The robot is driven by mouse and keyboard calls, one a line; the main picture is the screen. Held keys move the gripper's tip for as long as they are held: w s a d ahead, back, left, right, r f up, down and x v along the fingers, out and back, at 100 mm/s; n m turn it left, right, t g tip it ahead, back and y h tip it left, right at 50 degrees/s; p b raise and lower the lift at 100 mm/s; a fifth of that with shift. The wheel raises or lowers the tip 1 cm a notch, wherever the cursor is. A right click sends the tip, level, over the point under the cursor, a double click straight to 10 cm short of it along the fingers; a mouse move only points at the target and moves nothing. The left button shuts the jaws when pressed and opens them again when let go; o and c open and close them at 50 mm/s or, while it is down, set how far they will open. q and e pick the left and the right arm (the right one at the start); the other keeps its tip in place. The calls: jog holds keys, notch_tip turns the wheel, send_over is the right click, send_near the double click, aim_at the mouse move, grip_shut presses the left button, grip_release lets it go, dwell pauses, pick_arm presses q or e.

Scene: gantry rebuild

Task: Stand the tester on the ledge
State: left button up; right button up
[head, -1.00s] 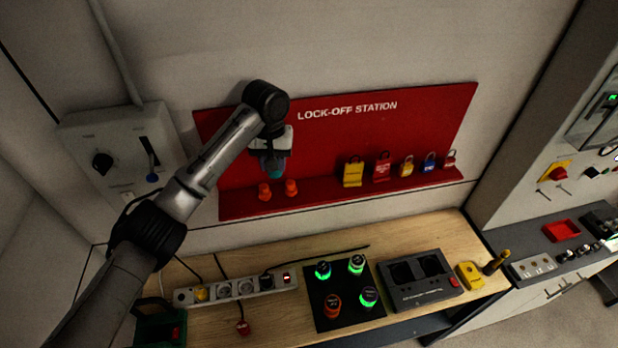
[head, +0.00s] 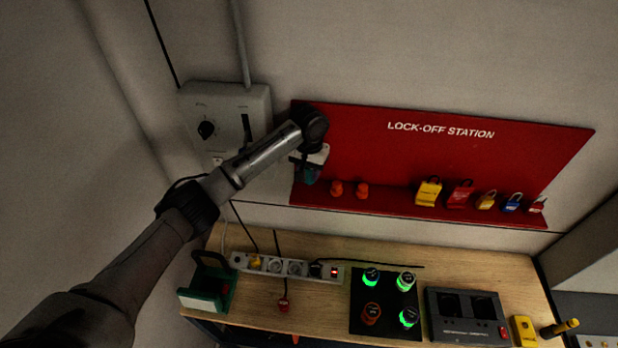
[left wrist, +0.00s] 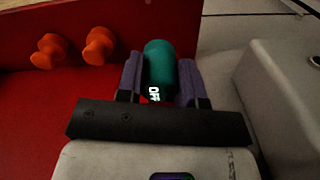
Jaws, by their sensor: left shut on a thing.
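My left gripper (head: 311,164) is shut on the teal tester (head: 311,176) at the left end of the red ledge (head: 400,207). In the left wrist view the tester (left wrist: 172,66) sits between the two purple-grey fingers (left wrist: 160,80), with a small lit display reading "OFF". The ledge (left wrist: 35,125) fills the left of that view. The tester is left of two orange knobs. The tester's lower end is partly hidden, and I cannot tell whether it touches the ledge. My right gripper is not in view.
Two orange knobs (head: 349,190) stand on the ledge beside the tester. Several padlocks and tags (head: 460,193) stand farther right. A grey switch box (head: 225,120) is on the wall to the left. Below, the wooden bench (head: 320,300) holds a power strip (head: 285,267) and lamp panel (head: 385,305).

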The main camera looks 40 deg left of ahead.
aim_at(309, 178)
pick_arm(q)
notch_tip(309, 178, down, 3)
jog(key=shift+r+p, duration=0.1)
jog(key=shift+p, duration=0.65)
jog(key=shift+f, duration=0.65)
jog(key=o, duration=0.9)
jog(key=shift+f, duration=0.1)
jog(key=shift+o, duration=0.2)
jog(key=shift+r, duration=0.6)
notch_tip(309, 178, up, 10)
jog(key=b, duration=0.3)
jog(key=shift+f, duration=0.1)
jog(key=shift+r, duration=0.65)
